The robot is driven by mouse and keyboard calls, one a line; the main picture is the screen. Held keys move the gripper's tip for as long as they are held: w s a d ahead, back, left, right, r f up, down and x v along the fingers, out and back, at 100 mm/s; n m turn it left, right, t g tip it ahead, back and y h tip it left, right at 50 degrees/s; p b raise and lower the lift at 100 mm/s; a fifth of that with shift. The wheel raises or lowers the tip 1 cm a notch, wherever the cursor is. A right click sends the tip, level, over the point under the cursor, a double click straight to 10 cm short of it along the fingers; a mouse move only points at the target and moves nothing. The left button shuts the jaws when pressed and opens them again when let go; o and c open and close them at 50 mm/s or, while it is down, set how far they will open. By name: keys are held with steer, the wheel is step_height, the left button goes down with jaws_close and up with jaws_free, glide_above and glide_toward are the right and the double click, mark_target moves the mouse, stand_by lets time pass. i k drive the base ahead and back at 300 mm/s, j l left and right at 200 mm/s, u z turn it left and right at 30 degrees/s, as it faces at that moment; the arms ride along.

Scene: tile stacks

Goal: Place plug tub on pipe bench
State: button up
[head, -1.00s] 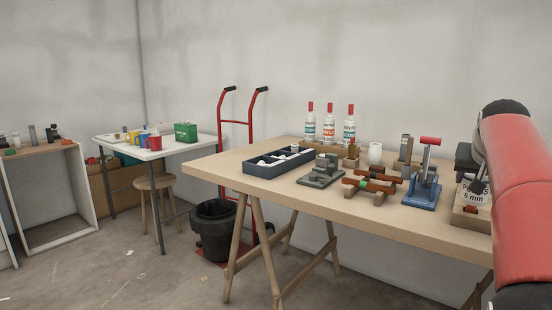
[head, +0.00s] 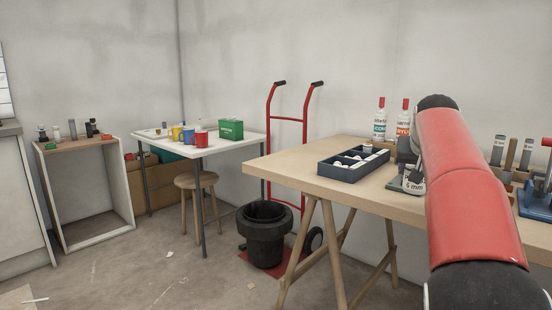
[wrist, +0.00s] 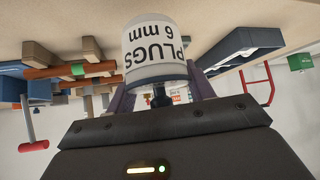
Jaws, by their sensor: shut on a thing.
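My gripper (wrist: 160,95) is shut on a white plug tub (wrist: 155,48) marked "PLUGS 6 mm", its fingers on either side of it. In the wrist view the tub's print is upside down. The gripper itself is mostly hidden there. I cannot tell the tub's height over the table. No bench is labelled; the wooden table (head: 285,168) holds pipe-like pieces, seen in the wrist view (wrist: 70,70).
A dark divided tray (head: 345,172) sits on the wooden table. A white table (head: 240,142) with mugs and a green box (head: 231,130) stands left of it. A stool (head: 197,182), black bucket (head: 264,232) and red hand truck (head: 288,119) stand around. The left floor is open.

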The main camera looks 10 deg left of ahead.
mark_target(325, 156)
steer(key=i+j+u, duration=0.2)
steer(key=j, duration=0.2)
steer(key=i+j+z, duration=0.1)
steer(key=i+z, duration=0.15)
steer(key=i+j+z, duration=0.25)
steer(key=i, duration=0.15)
steer(key=l, duration=0.1)
